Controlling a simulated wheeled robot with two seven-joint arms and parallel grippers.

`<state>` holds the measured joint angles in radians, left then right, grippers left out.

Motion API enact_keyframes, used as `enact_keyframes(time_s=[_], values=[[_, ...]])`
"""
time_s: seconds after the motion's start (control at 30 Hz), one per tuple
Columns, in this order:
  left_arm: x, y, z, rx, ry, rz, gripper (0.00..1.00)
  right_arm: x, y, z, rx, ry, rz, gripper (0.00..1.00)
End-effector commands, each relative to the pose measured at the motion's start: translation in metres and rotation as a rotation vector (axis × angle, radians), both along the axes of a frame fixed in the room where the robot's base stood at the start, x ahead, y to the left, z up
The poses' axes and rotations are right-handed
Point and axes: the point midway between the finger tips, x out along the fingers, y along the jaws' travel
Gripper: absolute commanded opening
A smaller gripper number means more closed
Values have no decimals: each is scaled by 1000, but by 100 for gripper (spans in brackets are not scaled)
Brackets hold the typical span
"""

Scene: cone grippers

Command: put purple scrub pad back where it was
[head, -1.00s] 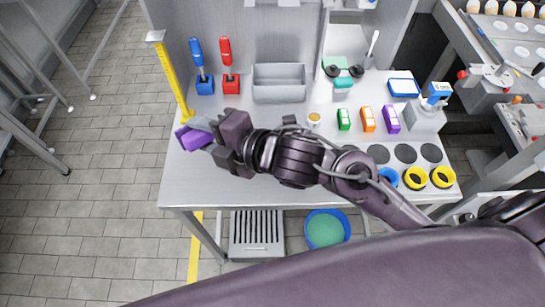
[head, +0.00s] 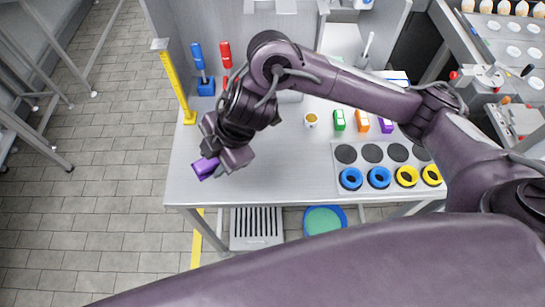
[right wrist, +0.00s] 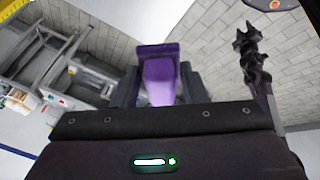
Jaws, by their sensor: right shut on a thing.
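The purple scrub pad (head: 204,168) is held by my right gripper (head: 219,165) above the left front part of the grey worktop (head: 285,180). In the right wrist view the pad (right wrist: 158,80) sits between the two dark fingers, which are shut on it. Its outer end sticks out past the fingers.
Blue (head: 198,62) and red (head: 225,58) handled tools stand at the back left, beside a yellow post (head: 178,88). Green (head: 339,120), orange (head: 362,121) and purple (head: 385,126) blocks stand in a row, behind blue (head: 350,179) and yellow (head: 407,176) rings. The front middle is clear.

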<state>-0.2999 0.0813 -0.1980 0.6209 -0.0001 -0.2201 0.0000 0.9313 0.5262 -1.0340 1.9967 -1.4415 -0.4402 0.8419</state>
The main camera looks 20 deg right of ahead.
Motion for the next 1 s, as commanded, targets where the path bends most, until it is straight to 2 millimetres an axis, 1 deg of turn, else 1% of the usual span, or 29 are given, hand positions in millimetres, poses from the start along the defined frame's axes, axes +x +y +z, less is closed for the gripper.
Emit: enact_keyframes(time_s=[0.03,0.17,0.2,0.3,0.4,0.5,0.57,0.6,0.67,0.77,1.0], values=[[0,0,6,0,0,0,36,9,-20,1,-16,41,-68,21],[0,0,13,0,-1,0,36,30,-68,5,-29,142,-243,21],[0,0,15,0,-1,-1,36,36,-83,8,-29,170,-296,21],[0,-1,19,-1,-1,-1,36,49,-118,16,-21,226,-417,21],[0,-1,22,-1,-1,-2,36,57,-142,24,-11,264,-505,21],[0,-1,22,-2,-1,-2,36,60,-153,27,-4,285,-550,21],[0,-2,21,-2,-1,-2,36,60,-156,22,-2,293,-560,21],[0,-2,19,-2,-1,-2,36,61,-156,17,0,295,-563,21],[0,-2,17,-2,-1,-2,36,60,-156,4,0,300,-566,21],[0,-2,12,-2,-1,-3,36,59,-155,-21,0,301,-564,21],[0,-2,-3,-2,0,-3,36,59,-155,-84,2,299,-563,21]])
